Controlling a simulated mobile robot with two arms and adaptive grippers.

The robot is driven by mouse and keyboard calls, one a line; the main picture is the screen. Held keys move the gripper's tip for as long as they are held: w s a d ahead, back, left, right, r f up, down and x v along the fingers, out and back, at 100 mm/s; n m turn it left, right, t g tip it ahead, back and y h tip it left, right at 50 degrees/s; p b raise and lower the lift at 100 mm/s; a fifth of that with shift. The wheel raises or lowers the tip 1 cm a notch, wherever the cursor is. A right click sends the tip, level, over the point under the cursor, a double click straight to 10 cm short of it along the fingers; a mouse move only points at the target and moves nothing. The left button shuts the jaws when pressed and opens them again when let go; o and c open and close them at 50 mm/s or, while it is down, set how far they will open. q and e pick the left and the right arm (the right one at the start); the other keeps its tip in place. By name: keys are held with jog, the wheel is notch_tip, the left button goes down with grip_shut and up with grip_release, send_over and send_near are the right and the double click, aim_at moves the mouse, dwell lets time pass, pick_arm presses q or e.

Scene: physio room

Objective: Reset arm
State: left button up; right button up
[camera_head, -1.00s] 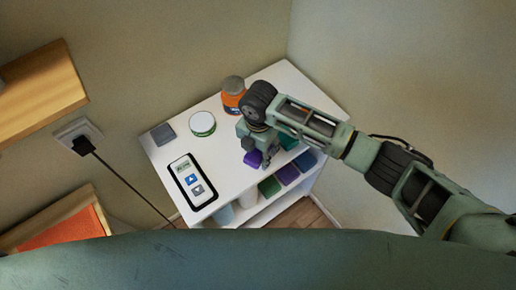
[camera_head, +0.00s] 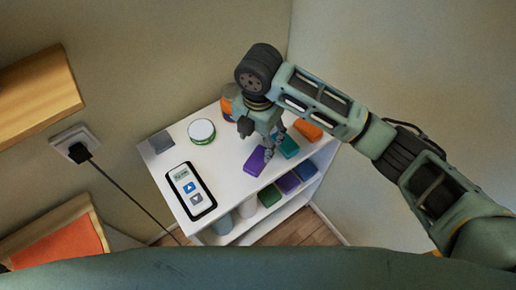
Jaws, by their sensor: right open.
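My right arm comes in from the right, and its gripper (camera_head: 262,138) hangs above the back right part of the white shelf unit (camera_head: 222,170). The gripper is open, with nothing seen between its fingers. A purple block (camera_head: 256,161) lies on the top just below the fingers, apart from them as far as I can tell. A teal block (camera_head: 289,147) and an orange block (camera_head: 308,130) lie to the right of it in a row. My left gripper is not in view.
An orange bottle (camera_head: 229,98) is partly hidden behind my gripper. A cable runs from the wall socket (camera_head: 75,143).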

jog(key=shift+r, duration=0.7)
jog(key=shift+s, duration=0.1)
